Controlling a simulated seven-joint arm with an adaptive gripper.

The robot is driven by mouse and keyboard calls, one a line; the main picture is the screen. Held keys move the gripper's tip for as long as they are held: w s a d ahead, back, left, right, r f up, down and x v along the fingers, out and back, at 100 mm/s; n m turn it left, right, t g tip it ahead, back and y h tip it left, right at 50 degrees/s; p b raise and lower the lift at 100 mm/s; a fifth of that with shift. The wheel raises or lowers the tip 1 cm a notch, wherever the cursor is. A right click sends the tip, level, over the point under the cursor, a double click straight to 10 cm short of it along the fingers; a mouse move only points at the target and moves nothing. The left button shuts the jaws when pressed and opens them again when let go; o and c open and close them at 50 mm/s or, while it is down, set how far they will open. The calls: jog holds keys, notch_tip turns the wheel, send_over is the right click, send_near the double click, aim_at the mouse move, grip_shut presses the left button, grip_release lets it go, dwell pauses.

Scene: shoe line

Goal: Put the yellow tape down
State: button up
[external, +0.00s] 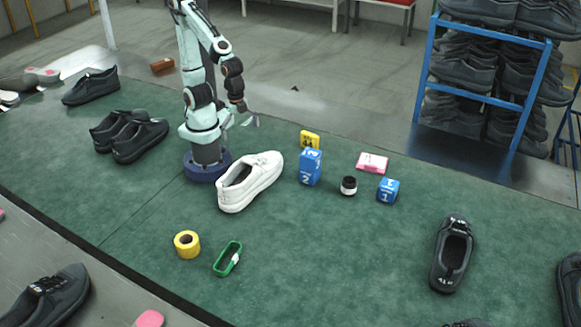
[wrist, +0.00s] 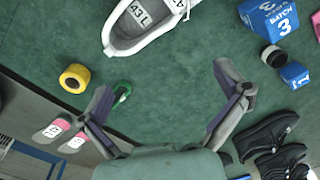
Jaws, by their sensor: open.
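The yellow tape (external: 187,244) is a roll resting on the green table surface (external: 130,215), in front of the white shoe and left of a green loop-shaped item. It also shows at the left in the wrist view (wrist: 74,78), outside my fingers. My gripper (external: 250,119) is raised above the table behind the white shoe, apart from the tape in the external view. In the wrist view my gripper (wrist: 166,98) has its two fingers wide apart, with only green surface between them. It is open and empty.
The white shoe (external: 248,182) lies near my base. The green loop-shaped item (external: 228,259) is beside the tape. A blue block (external: 310,167), black-and-white jar (external: 349,186), small blue cube (external: 388,190) and pink item (external: 372,162) stand right. The front middle is clear.

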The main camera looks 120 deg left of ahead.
jog(key=s+a+r+n, duration=0.1)
jog(key=s+a+n, duration=0.5)
jog(key=s+a, duration=0.1)
jog(key=shift+s+a+r+g, duration=0.25)
jog(key=shift+s+a+g, duration=0.15)
jog(key=shift+a, duration=0.35)
